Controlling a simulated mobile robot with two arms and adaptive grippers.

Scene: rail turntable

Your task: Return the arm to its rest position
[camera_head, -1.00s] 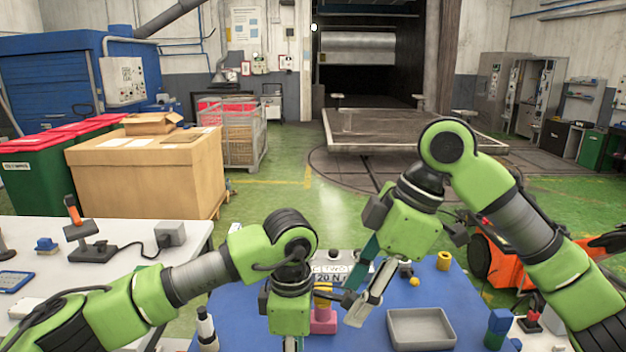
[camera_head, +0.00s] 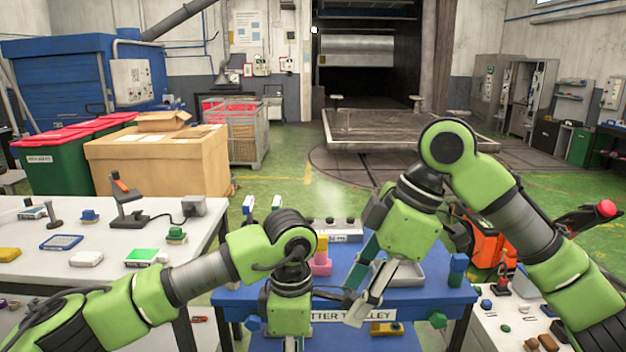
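My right arm comes in from the right, bent at a green elbow. Its gripper (camera_head: 354,300) hangs tilted over the front of the blue trolley (camera_head: 456,296), with its fingers apart and nothing seen between them. My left arm comes in from the left, and its gripper (camera_head: 290,343) points down at the bottom of the picture, in front of the trolley. Its fingertips are cut off by the lower edge, so its opening does not show. I see no object held by either arm.
The trolley carries a pink block (camera_head: 322,268), a grey tray (camera_head: 412,270) partly behind my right gripper, and blue blocks (camera_head: 456,268). A white table (camera_head: 110,229) with small items stands left. Another low surface with parts lies right. Open green floor (camera_head: 290,190) lies beyond.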

